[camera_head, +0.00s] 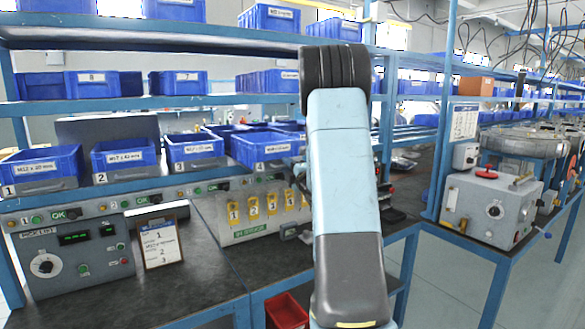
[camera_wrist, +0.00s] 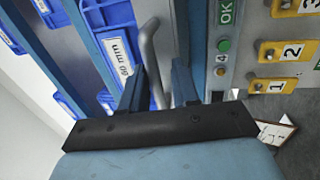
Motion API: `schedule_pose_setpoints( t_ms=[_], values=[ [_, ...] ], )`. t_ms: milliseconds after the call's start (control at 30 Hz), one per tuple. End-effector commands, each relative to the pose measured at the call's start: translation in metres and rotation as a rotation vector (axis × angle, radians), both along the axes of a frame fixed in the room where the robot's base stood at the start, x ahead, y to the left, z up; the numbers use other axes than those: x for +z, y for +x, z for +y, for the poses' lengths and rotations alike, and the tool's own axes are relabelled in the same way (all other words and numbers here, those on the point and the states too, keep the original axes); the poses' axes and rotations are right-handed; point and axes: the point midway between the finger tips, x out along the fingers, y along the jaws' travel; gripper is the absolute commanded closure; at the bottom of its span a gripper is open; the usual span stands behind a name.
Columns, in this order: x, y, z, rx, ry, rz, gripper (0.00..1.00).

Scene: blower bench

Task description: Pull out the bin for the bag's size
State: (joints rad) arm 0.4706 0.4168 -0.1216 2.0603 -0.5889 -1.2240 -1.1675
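Blue bins numbered 1 to 4 stand in a row on the bench shelf: bin 1 (camera_head: 41,168), bin 2 (camera_head: 124,156), bin 3 (camera_head: 195,149) and bin 4 (camera_head: 265,148). Each has a white size label, too small to read surely. In the wrist view my gripper (camera_wrist: 159,68) is open, with a grey curved handle (camera_wrist: 150,48) between its fingers and a gap beside it. A blue bin (camera_wrist: 113,45) with a label ending "60 mm" is just left of the fingers. In the head view my arm hides the gripper. I cannot make out a bag.
A picking card (camera_head: 160,243) leans by a grey control box (camera_head: 75,257). A rack with yellow numbered tags (camera_head: 252,209) stands below the bins. In the wrist view a green OK panel (camera_wrist: 224,46) is close right of the fingers. More blue bins fill the upper shelves.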

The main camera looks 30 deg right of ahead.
Motion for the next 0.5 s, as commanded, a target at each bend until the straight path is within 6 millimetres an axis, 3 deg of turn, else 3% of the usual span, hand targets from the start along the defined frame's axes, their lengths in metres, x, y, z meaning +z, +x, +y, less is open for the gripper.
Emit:
schedule_pose_setpoints(
  t_ms=[233, 500],
  values=[
    [-0.002, -0.014, 0.000, 0.001, -0.001, -0.001, 0.70],
    [-0.012, -0.064, 0.000, -0.002, 0.000, 0.000, 0.70]
  ],
)
